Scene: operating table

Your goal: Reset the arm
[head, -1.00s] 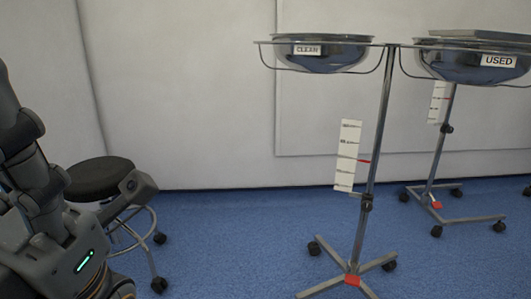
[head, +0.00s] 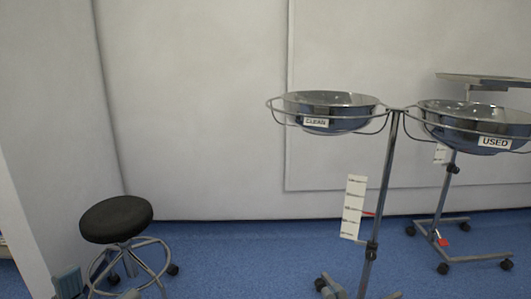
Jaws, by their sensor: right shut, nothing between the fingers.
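A small part of my right gripper (head: 68,283) seems to show as a grey-blue shape at the bottom left edge, left of the stool. It is shut, with nothing seen in it. Most of it and its arm are cut off by the picture's edge. My left gripper is not in view.
A black-topped wheeled stool (head: 116,219) stands at the lower left. A stand holds a basin marked CLEAN (head: 330,105) and one marked USED (head: 465,125). A grey tray (head: 485,79) is behind at the right. Blue floor (head: 240,260) between stool and stand is clear.

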